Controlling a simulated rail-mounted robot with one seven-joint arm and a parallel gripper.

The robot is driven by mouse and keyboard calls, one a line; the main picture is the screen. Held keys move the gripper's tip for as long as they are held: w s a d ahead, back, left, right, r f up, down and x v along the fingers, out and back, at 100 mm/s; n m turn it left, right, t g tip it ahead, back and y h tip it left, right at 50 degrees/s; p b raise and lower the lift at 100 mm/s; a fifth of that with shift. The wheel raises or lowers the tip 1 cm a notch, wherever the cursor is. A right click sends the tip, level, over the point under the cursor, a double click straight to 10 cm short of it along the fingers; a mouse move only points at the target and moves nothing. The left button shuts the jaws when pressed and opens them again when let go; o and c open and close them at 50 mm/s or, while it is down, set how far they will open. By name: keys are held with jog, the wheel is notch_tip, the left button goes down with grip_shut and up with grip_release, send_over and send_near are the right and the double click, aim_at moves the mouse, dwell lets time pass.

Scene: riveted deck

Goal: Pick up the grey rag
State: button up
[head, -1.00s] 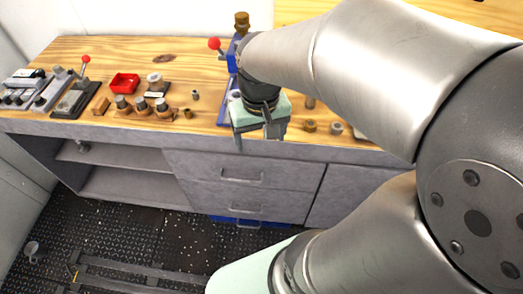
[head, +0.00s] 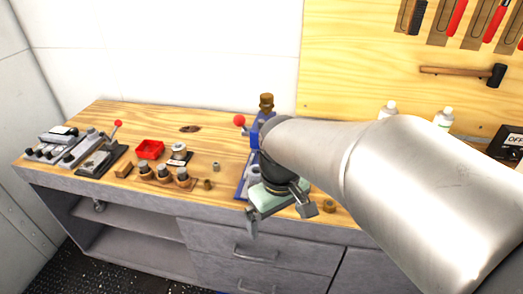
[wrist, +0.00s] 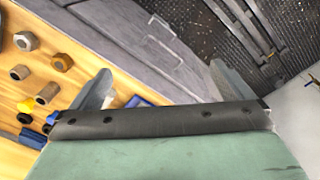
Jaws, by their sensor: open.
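I cannot make out a grey rag in either current view. My gripper (head: 280,216) is over the front edge of the wooden workbench (head: 225,150), beside a blue tool stand. In the wrist view its two fingers (wrist: 161,88) are spread apart with nothing between them. Beyond them are the grey drawer fronts and the dark floor. My arm hides part of the bench's right side in the head view.
A red tray (head: 150,150), a wooden block with several knobs (head: 163,174) and a red-knobbed lever (head: 118,125) stand on the bench's left. White bottles (head: 443,117) stand at the back right. A hammer (head: 465,73) hangs on the wall board. Nuts (wrist: 62,62) lie near the gripper.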

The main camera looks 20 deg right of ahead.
jog(key=w+d+r+n+b, duration=0.2)
jog(key=w+d+n, duration=0.3)
jog(key=w+d, duration=0.3)
jog(key=w+d+r+n+b, duration=0.1)
jog(key=w+d+n, duration=0.35)
jog(key=w, duration=0.55)
jog(key=shift+m, duration=0.25)
jog(key=f, duration=1.6)
jog(key=shift+s+d, duration=0.1)
jog(key=shift+d, duration=0.3)
jog(key=c, duration=1)
